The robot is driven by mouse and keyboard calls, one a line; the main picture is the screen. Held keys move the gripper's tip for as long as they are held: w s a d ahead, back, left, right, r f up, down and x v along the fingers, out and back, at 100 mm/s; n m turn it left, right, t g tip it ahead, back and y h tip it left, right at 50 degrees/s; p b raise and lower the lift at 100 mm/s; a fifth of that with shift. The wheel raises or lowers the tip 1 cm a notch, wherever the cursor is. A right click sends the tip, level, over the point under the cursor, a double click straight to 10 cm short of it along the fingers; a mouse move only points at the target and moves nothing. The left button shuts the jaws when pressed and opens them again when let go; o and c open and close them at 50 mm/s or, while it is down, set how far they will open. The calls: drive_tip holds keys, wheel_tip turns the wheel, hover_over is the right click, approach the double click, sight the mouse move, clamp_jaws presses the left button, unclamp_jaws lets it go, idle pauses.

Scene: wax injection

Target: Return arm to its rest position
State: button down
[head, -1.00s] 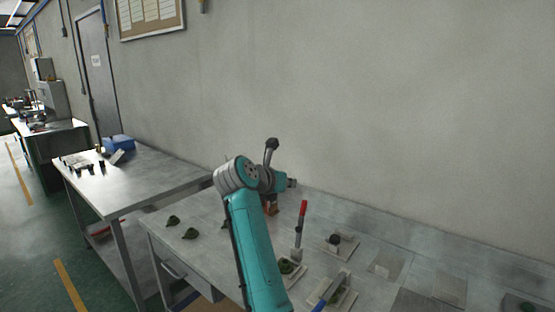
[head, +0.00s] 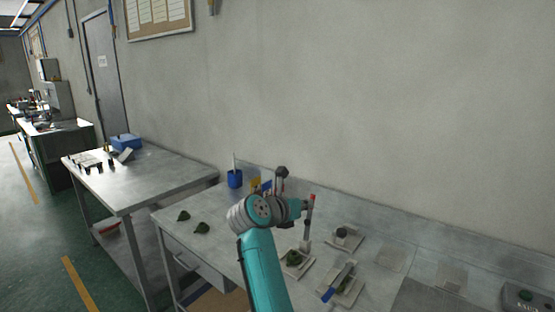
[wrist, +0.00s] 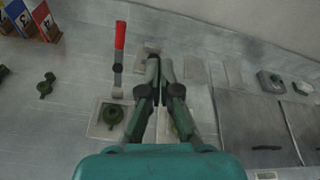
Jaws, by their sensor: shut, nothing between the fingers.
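My teal arm (head: 263,270) rises from the bottom of the head view and bends at a grey joint over the workbench (head: 225,228). My gripper (wrist: 161,62) shows in the wrist view, its dark fingers together and empty, pointing away over the bench. In the head view the fingers cannot be made out clearly.
A red-handled tool (head: 308,222) stands upright close to my wrist. Plates with green parts (head: 294,258), a blue-handled clamp (head: 338,282), loose green pieces (head: 202,227) and a blue cup (head: 235,178) are on the bench. A wall (head: 390,90) is behind.

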drive_tip(key=s+d+f+n+t+h, duration=0.1)
drive_tip(key=s+d+f+n+t, duration=0.1)
drive_tip(key=s+d+f, duration=0.3)
drive_tip(key=s+d+f+n+t+h, duration=0.1)
drive_tip(key=s+d+f+n, duration=0.4)
drive_tip(key=s, duration=0.6)
drive_tip(key=s+d+f+n+t+h, duration=0.2)
drive_tip(key=s+d+f, duration=0.3)
drive_tip(key=s+f, duration=0.3)
drive_tip(key=shift+s+d+f+n+t+h, duration=0.3)
drive_tip(key=shift+s+f+n+h, duration=0.05)
drive_tip(key=shift+n+h, duration=0.35)
drive_tip(key=s+a+f+n+y, duration=0.1)
drive_tip(key=s+n+y, duration=0.4)
drive_tip(key=s+n, duration=0.5)
drive_tip(key=s+a+f+n+g+y, duration=0.1)
drive_tip(key=s+n+y, duration=0.4)
drive_tip(key=s+n, duration=0.5)
drive_tip(key=s+a+f+n+y, duration=0.3)
drive_tip(key=s+n, duration=0.7)
drive_tip(key=s, duration=1.3)
drive_tip(key=shift+f+g+y, duration=0.3)
drive_tip(key=shift+f+y, duration=0.2)
drive_tip(key=shift+y, duration=0.4)
